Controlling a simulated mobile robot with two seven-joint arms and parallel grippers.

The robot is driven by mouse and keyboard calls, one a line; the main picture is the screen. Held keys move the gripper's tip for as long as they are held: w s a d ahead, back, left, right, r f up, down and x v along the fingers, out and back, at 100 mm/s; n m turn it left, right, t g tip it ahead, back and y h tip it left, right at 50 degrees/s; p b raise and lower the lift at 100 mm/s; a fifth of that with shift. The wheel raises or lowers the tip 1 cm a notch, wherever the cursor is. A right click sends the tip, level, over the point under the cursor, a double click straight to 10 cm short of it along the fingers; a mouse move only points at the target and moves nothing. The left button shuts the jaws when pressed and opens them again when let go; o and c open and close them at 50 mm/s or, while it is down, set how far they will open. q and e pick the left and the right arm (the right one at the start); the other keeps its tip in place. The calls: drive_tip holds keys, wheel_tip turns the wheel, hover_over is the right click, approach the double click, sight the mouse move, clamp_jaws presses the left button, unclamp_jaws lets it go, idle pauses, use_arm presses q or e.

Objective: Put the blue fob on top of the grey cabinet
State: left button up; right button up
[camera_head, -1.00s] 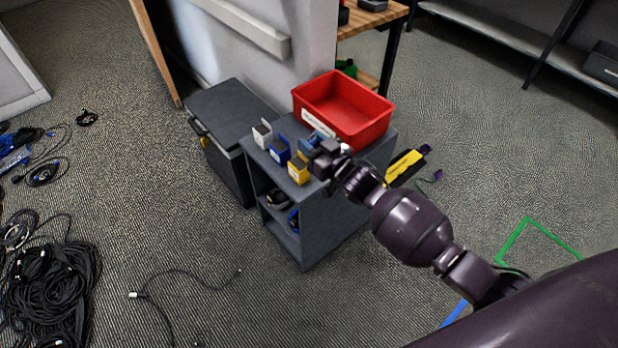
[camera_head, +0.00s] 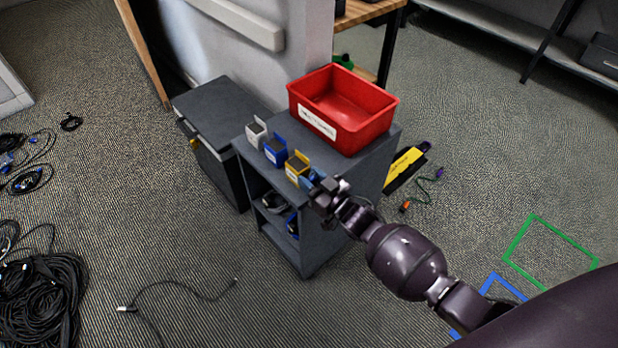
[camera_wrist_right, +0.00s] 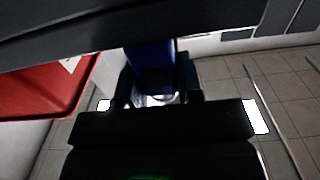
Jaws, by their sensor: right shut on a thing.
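My right gripper (camera_head: 328,192) is shut on the blue fob (camera_head: 314,178), beside the front right corner of the open grey shelf unit. The fob is mostly hidden by the fingers in the head view. In the right wrist view a blue block (camera_wrist_right: 150,65) sits between the fingers (camera_wrist_right: 155,98). The closed grey cabinet (camera_head: 218,102) stands left of the shelf unit, with a bare flat top and a small yellow item on its front. My left gripper is not in view.
The shelf unit (camera_head: 318,240) carries a red bin (camera_head: 370,128) and small white (camera_head: 257,132), blue (camera_head: 275,151) and yellow (camera_head: 297,168) boxes near its front edge. A wall (camera_head: 285,60) rises behind. Cables (camera_head: 40,300) lie on the floor at left.

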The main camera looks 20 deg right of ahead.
drive_tip(key=shift+r, duration=0.15)
drive_tip(key=shift+f, duration=0.25)
drive_tip(key=o, duration=0.9)
drive_tip(key=shift+r, duration=0.1)
